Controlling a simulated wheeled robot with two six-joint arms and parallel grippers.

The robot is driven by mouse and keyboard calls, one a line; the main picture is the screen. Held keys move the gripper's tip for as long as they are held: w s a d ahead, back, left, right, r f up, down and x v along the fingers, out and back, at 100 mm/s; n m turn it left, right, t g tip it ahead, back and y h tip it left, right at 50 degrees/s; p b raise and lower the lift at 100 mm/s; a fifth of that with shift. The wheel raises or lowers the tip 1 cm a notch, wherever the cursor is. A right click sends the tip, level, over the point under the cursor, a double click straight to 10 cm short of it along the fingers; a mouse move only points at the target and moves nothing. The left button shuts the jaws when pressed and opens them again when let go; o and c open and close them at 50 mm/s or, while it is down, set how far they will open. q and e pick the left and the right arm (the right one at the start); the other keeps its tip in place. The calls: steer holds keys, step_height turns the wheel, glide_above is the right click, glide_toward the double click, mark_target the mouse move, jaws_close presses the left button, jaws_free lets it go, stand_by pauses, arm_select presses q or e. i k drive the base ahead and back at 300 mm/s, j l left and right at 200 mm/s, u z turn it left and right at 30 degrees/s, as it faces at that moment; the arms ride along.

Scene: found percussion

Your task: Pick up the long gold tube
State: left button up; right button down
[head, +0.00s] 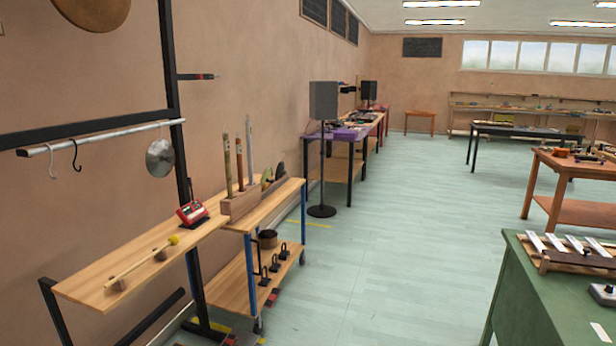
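I cannot clearly make out a long gold tube in the head view. Three slim upright rods or tubes stand in a wooden block (240,204) on the shelf at the left: a brownish one (227,165), a reddish-brown one (239,162) and a taller grey one (249,150). A mallet with a yellow head (173,240) lies across small supports on the nearer wooden board (90,285). Neither of my grippers is in view.
A red device (192,213) sits on the near board, and a round metal pan (160,157) hangs from a rail. A speaker stand (322,210) stands beyond. A green table (545,290) with metal bars is at right. The middle floor (400,230) is clear.

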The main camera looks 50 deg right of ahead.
mark_target(226, 144)
steer(key=z, duration=1.05)
steer(key=i+l, duration=0.2)
steer(key=i, duration=0.2)
steer(key=i+l+z, duration=0.1)
steer(key=i, duration=0.3)
steer(key=i+l, duration=0.45)
steer(key=i, duration=0.35)
steer(key=z, duration=0.05)
